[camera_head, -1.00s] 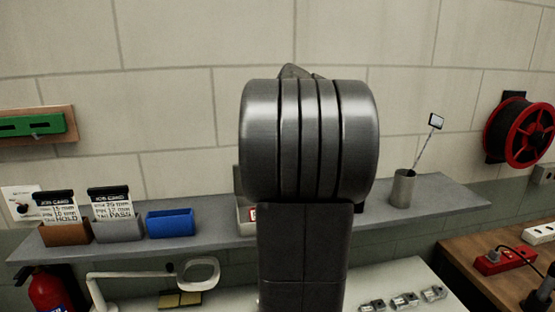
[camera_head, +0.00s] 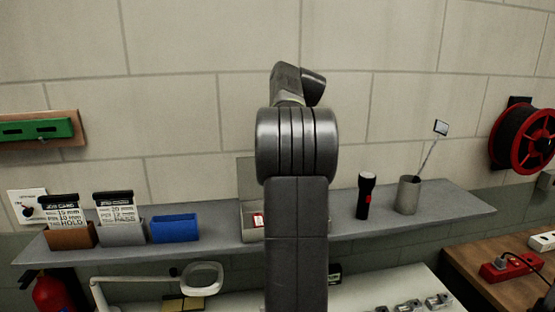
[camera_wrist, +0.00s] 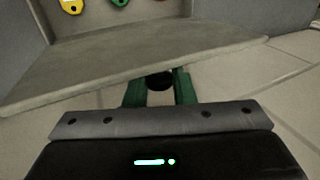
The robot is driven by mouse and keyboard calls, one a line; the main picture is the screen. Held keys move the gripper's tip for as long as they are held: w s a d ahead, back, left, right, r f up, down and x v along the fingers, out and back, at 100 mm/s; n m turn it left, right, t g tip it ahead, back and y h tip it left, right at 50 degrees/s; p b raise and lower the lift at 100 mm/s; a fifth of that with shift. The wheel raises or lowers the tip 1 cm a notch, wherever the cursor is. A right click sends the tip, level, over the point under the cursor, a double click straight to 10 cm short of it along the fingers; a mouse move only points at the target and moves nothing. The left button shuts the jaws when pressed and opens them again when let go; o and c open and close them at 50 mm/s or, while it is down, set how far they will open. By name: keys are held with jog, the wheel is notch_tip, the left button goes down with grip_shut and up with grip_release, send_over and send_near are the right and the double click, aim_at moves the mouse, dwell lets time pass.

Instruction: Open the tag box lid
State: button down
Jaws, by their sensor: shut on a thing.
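The grey tag box (camera_head: 250,234) sits on the wall shelf in the head view, mostly hidden behind my arm. A flat grey panel, which looks like its lid (camera_head: 246,178), stands up at the back of the box. In the wrist view, a broad grey plate (camera_wrist: 120,66) with a thick edge crosses the upper part. Beyond it show a yellow tag (camera_wrist: 72,5), a green tag (camera_wrist: 119,2) and part of a red one. My gripper (camera_wrist: 160,88), with green fingers, is shut on a round black knob (camera_wrist: 159,79) at the plate's edge. The head view hides the gripper.
On the shelf (camera_head: 460,204), a blue bin (camera_head: 174,228) and two card holders stand left of the box. A black torch (camera_head: 366,196) and a metal cup (camera_head: 408,195) with a mirror stick stand to the right. The wall is close behind.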

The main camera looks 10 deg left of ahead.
jog(key=shift+r, duration=0.15)
jog(key=c, duration=1.3)
grip_release()
jog(key=shift+s, duration=0.1)
